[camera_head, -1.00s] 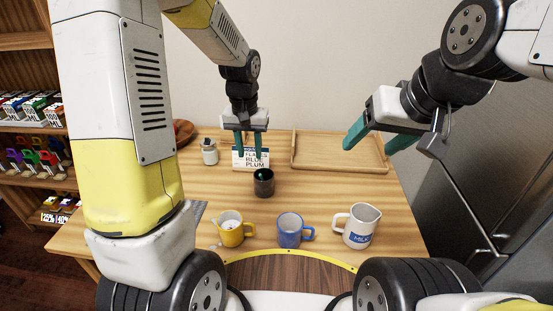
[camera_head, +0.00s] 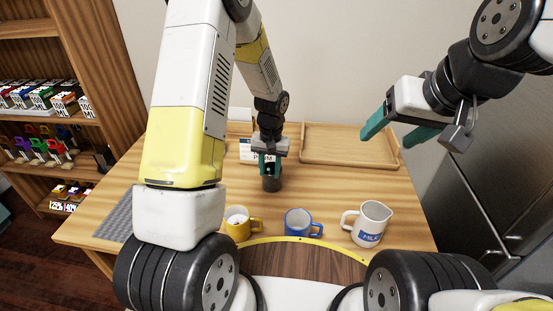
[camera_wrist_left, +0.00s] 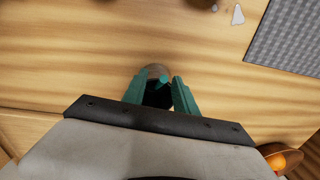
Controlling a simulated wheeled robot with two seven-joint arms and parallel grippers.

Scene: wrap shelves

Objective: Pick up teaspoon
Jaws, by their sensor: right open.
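I cannot make out a teaspoon clearly in either view. A dark cup (camera_head: 272,184) stands on the wooden table, below my left gripper (camera_head: 267,172). In the left wrist view the cup's rim (camera_wrist_left: 155,70) shows between and beyond the two green fingers of my left gripper (camera_wrist_left: 160,85). Those fingers are apart, and I see no object clearly held between them. The fingers and gripper body hide much of the cup's mouth. My right gripper (camera_head: 392,130) is open and empty, raised to the right above the table.
A yellow mug (camera_head: 241,229), a blue mug (camera_head: 298,224) and a white milk jug (camera_head: 371,223) stand along the near edge. A wooden tray (camera_head: 350,160) lies at the back right. A grey mat (camera_head: 117,215) is at the left. Shelves (camera_head: 45,120) stand further left.

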